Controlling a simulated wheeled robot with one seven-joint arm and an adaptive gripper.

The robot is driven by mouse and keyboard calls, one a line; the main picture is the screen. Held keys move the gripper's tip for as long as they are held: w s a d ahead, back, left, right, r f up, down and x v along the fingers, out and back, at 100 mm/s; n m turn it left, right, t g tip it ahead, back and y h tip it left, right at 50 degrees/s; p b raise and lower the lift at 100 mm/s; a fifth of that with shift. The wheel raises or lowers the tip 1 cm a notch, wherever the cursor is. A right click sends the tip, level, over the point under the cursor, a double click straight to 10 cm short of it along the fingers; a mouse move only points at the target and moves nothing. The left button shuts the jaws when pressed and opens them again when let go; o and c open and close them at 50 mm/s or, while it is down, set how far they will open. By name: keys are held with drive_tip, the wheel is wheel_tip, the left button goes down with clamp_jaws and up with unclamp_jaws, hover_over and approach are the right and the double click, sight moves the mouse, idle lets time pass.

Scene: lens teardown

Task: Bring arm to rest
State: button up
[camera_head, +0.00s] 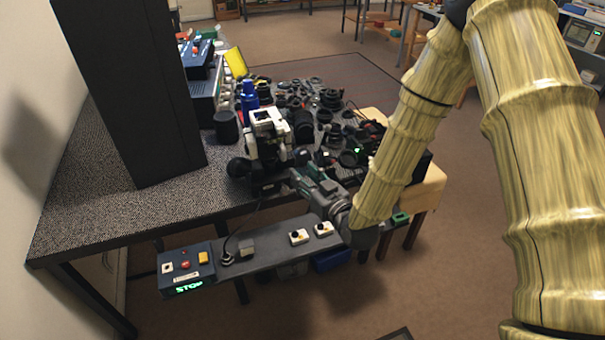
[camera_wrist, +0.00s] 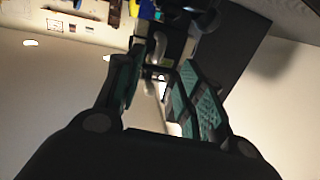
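My arm, covered in a yellowish ribbed sleeve, reaches down from the upper right in the head view. My gripper (camera_head: 283,178) is at the near edge of the speckled table (camera_head: 90,220), just in front of a white machine (camera_head: 268,125). In the wrist view my gripper (camera_wrist: 160,75) has its two teal-padded fingers apart. No held object is clear between them. Some grey and pale parts show beyond the gap; I cannot tell what they are. The head view does not show clearly whether the fingers touch anything.
Lens parts (camera_head: 300,95) crowd the table behind my gripper. A tall black panel (camera_head: 130,90) stands at the left. A control box (camera_head: 187,268) with a green STOP display sits on a grey shelf (camera_head: 270,252) below my gripper. Open floor (camera_head: 450,270) lies at the right.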

idle(0.3)
drive_tip(key=s+d+f+m+g+h, duration=0.2)
drive_tip(key=s+d+f+g, duration=0.2)
drive_tip(key=s+f, duration=0.55)
drive_tip(key=s+d+f+m+g+h, duration=0.1)
drive_tip(key=s+d+f+g+h, duration=0.35)
drive_tip(key=f, duration=0.85)
drive_tip(key=s+d+f+m+g, duration=0.1)
drive_tip(key=s+d+f+g, duration=0.1)
drive_tip(key=s, duration=0.7)
drive_tip(key=s+d+f+m+g+h, duration=0.1)
drive_tip(key=s+d+f, duration=0.3)
drive_tip(key=s, duration=0.5)
drive_tip(key=s+d+f+m+g+h, duration=0.1)
drive_tip(key=s+d+f+g, duration=0.2)
drive_tip(key=s, duration=0.6)
drive_tip(key=shift+d+f, duration=0.2)
drive_tip(key=shift+d, duration=0.55)
drive_tip(key=shift+g, duration=0.25)
drive_tip(key=shift+c, duration=0.3)
